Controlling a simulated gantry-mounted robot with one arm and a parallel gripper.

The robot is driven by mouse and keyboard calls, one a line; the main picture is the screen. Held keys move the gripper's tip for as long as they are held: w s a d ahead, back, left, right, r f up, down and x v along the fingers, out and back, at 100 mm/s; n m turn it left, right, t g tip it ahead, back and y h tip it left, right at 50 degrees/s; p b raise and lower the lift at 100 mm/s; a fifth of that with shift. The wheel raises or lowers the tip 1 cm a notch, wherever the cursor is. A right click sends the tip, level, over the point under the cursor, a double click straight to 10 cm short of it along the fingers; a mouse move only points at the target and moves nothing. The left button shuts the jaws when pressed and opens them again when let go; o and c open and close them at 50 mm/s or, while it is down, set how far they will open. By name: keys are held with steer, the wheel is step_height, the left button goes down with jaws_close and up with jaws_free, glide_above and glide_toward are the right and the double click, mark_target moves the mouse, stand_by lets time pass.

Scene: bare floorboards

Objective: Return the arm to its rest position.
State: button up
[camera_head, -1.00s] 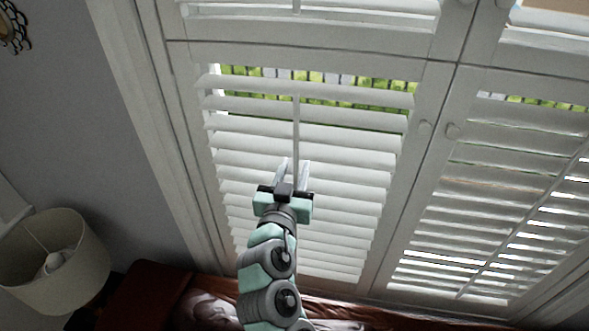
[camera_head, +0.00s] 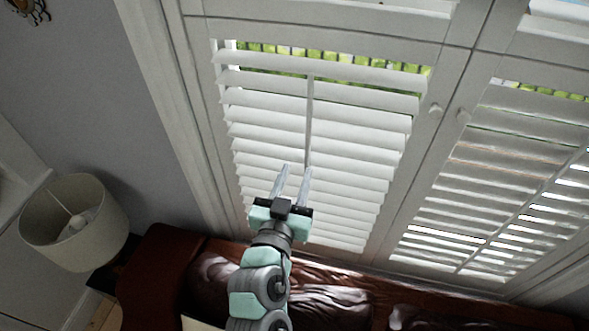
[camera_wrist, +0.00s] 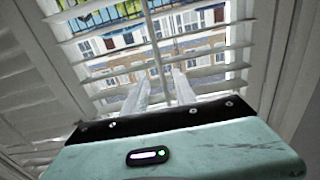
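My gripper (camera_head: 293,172) is raised in front of the white shutters in the head view, with its two pale fingers apart and nothing between them. In the wrist view the two fingers (camera_wrist: 156,88) also stand apart and empty. The mint-green and grey arm runs down from it to the bottom edge of the head view. I cannot tell how far the fingertips are from the slats.
White louvred shutters (camera_head: 420,140) fill the middle and right, with a thin tilt rod (camera_head: 309,115). A brown leather sofa (camera_head: 160,270) stands below. A lamp with a cream shade (camera_head: 75,225) is at the left.

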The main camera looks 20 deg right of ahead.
steer(key=shift+s+a+p, duration=0.2)
steer(key=shift+s+p, duration=0.1)
steer(key=shift+s, duration=0.15)
